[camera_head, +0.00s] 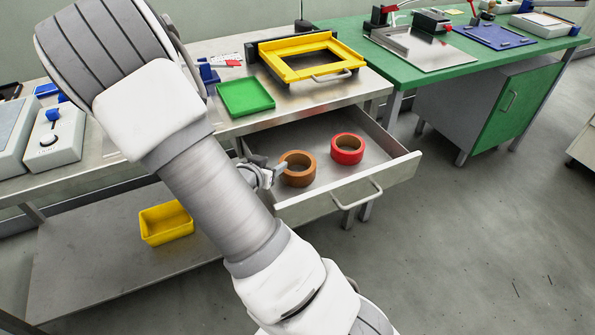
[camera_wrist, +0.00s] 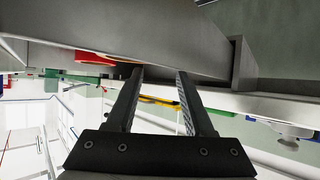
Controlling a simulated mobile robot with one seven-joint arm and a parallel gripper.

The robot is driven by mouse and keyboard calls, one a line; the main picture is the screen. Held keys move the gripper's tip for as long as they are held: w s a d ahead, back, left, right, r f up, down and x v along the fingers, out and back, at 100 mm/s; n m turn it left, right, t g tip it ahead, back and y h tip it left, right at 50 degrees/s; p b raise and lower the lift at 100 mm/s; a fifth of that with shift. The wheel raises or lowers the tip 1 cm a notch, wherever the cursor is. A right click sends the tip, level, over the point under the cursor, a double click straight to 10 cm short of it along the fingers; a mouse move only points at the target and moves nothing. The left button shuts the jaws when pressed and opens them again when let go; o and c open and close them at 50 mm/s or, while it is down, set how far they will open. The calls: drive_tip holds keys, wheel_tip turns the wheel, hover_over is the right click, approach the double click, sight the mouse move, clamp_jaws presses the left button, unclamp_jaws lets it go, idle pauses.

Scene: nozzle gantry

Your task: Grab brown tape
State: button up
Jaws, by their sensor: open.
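The brown tape (camera_head: 298,169) is a roll lying flat in the open drawer (camera_head: 399,176), near its left side. The red tape (camera_head: 347,149) lies flat in the drawer, behind and to the right of it. My gripper (camera_head: 281,167) is at the left edge of the brown tape, over the drawer's left side; I cannot tell if it touches the roll. In the wrist view my gripper (camera_wrist: 159,72) shows two parted fingers with no roll clearly between them. The red tape (camera_wrist: 95,57) shows there at upper left. The brown tape is not clear there.
The drawer front with its handle (camera_head: 358,195) stands out below the metal bench. A green tray (camera_head: 245,97) and a yellow frame (camera_head: 312,56) sit on the bench above. A yellow bin (camera_head: 166,223) stands on the lower shelf. The drawer's right part is clear.

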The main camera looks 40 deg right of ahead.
sight(281, 160)
drive_tip(key=b+x, duration=0.1)
drive_tip(key=x, duration=0.3)
drive_tip(key=shift+s+f+b, duration=0.2)
drive_tip(key=shift+b, duration=0.1)
drive_tip(key=shift+w+d+f, duration=0.2)
drive_tip(key=shift+w+d, duration=0.15)
drive_tip(key=shift+d, duration=0.05)
clamp_jaws()
